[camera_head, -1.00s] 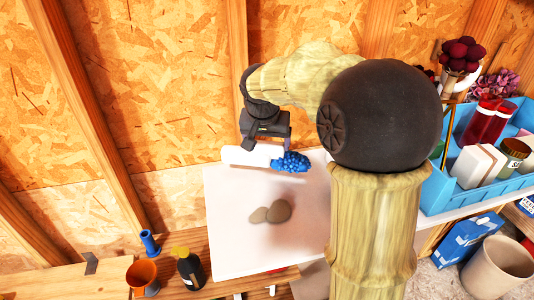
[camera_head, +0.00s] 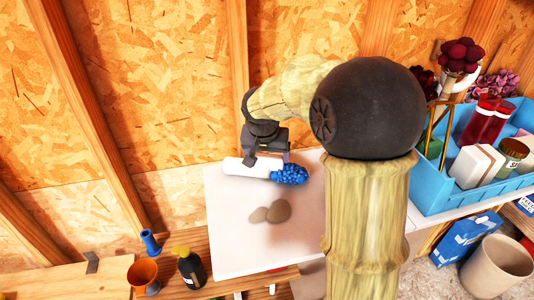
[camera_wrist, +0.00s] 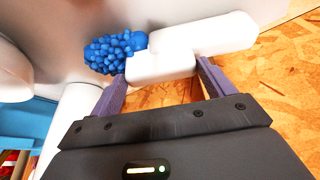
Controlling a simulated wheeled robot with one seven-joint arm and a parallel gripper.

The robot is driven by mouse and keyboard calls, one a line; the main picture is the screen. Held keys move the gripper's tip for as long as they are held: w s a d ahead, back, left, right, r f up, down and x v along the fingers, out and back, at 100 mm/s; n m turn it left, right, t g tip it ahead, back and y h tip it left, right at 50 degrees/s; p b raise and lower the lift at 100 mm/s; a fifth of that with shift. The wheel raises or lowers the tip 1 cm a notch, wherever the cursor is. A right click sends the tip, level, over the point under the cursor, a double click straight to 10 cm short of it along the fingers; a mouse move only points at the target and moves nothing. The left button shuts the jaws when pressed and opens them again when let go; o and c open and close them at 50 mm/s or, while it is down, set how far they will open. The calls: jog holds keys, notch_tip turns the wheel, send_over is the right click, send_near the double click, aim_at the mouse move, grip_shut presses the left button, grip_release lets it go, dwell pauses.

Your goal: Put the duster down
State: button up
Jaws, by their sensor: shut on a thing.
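The duster has a white handle (camera_head: 240,168) and a knobbly blue head (camera_head: 290,174). My gripper (camera_head: 266,160) is shut on its white part, and the duster hangs above the white tabletop (camera_head: 235,235) near its far edge. The blue head points right in the head view. In the wrist view, the white part (camera_wrist: 160,68) sits between my two fingers and the blue head (camera_wrist: 115,50) is to the left. How high the duster is above the top is hard to tell.
A blue tray (camera_head: 450,193) holding jars and boxes stands to the right. An orange cup (camera_head: 143,274), a dark bottle (camera_head: 190,268) and a blue item (camera_head: 150,243) stand at lower left. The left and front of the top are clear.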

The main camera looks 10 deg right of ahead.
jog(key=o, duration=0.8)
jog(key=shift+f, duration=0.1)
jog(key=shift+r, duration=0.25)
jog(key=b+v, duration=0.2)
jog(key=v, duration=0.9)
jog(key=shift+s+r, duration=0.15)
jog(key=shift+r, duration=0.25)
jog(key=shift+f, duration=0.1)
